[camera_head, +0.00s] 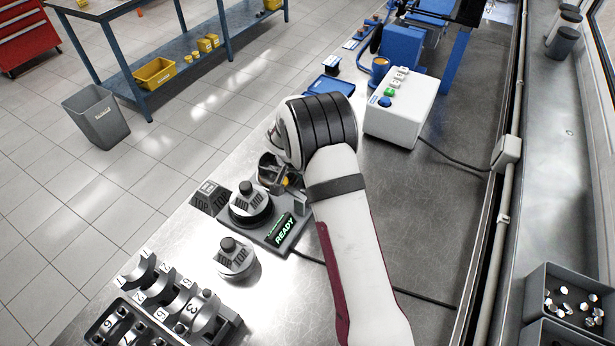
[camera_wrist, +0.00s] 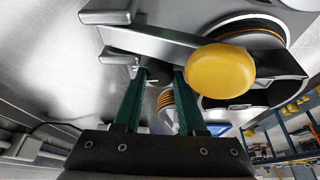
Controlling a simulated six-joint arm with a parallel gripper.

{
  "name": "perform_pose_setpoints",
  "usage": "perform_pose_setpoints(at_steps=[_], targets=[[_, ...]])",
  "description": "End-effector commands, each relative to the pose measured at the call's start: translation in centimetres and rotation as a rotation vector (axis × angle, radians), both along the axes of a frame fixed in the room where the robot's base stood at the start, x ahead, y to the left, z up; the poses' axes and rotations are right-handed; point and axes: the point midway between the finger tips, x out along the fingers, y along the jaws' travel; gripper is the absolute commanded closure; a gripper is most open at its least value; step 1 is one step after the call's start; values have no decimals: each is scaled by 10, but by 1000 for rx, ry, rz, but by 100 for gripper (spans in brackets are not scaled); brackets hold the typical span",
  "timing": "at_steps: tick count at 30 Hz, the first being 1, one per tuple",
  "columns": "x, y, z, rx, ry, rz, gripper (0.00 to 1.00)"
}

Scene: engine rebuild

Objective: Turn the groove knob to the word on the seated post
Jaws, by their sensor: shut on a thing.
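A grey post marked MID (camera_head: 250,203) sits on a dark round seat of a small station, whose display reads READY (camera_head: 285,229). My gripper (camera_wrist: 159,73) reaches over the far side of the station; in the head view my wrist largely hides it. Its green fingers are shut on a small dark part, which looks like the groove knob (camera_wrist: 157,75). The fingers hide most of it, and no mark or pointer on it can be read. A yellow rounded cap (camera_wrist: 220,71) on a grey bar stands close to the right finger in the wrist view.
A loose post marked TOP (camera_head: 236,259) stands in front of the station, and a grey block marked TOP (camera_head: 209,198) is left of it. Numbered bearing shells (camera_head: 183,303) are at the front left. A white box with buttons (camera_head: 401,108) stands behind. The table right of my arm is mostly clear.

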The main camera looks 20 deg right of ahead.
Motion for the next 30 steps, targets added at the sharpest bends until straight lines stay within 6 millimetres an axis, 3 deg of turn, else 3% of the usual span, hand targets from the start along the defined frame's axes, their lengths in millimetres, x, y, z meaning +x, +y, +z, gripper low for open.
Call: perform_pose_setpoints(at_steps=[23,24,26,30], targets=[[0,1,-1,2,3,-89,100],[0,1,-1,2,3,-89,54],[0,1,-1,1,2,-89,47],[0,1,0,2,1,-89,47]])
